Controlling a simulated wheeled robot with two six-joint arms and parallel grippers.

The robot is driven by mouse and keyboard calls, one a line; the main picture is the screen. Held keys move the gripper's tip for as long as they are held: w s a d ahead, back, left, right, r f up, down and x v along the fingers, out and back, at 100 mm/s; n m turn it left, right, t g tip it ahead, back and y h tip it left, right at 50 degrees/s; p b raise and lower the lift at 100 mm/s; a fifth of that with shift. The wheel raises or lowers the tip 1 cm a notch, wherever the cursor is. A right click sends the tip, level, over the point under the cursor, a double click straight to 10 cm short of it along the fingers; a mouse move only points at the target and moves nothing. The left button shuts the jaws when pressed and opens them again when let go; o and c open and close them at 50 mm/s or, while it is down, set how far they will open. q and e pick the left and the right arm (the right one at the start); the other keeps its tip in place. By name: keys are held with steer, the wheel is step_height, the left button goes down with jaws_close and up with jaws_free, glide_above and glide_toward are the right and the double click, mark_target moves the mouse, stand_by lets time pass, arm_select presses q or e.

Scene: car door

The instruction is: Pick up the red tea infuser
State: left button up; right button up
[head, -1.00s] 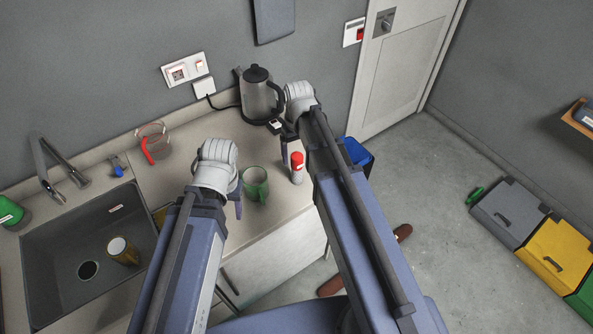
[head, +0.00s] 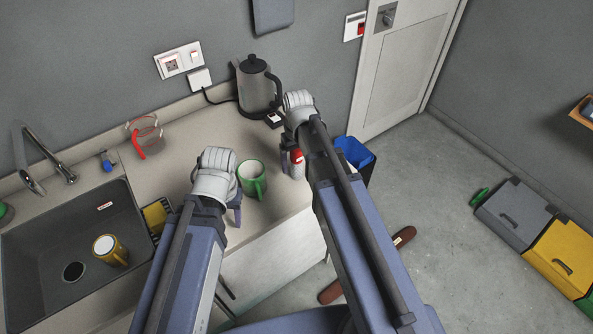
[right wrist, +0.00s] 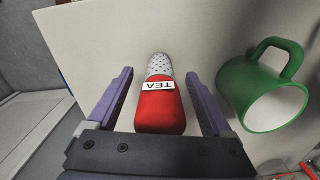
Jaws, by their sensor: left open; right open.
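The tea infuser has a red body marked TEA and a perforated pale end. It stands on the counter beside the green mug in the head view, partly hidden by my right arm. In the right wrist view the red infuser (right wrist: 160,108) lies between the two fingers of my right gripper (right wrist: 160,76). The fingers are open, with a gap on each side of it. My left gripper (head: 236,208) is beside the green mug (head: 252,181), on its left, and its fingers are mostly hidden by the wrist.
The green mug (right wrist: 262,92) stands close to the right finger in the right wrist view. A kettle (head: 258,87) is at the back of the counter, and a glass jug (head: 146,133) is further left. A sink (head: 75,240) holding a yellow mug (head: 110,250) is at the left.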

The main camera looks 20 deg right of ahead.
steer(key=shift+c, duration=0.3)
jaws_close()
stand_by(0.5)
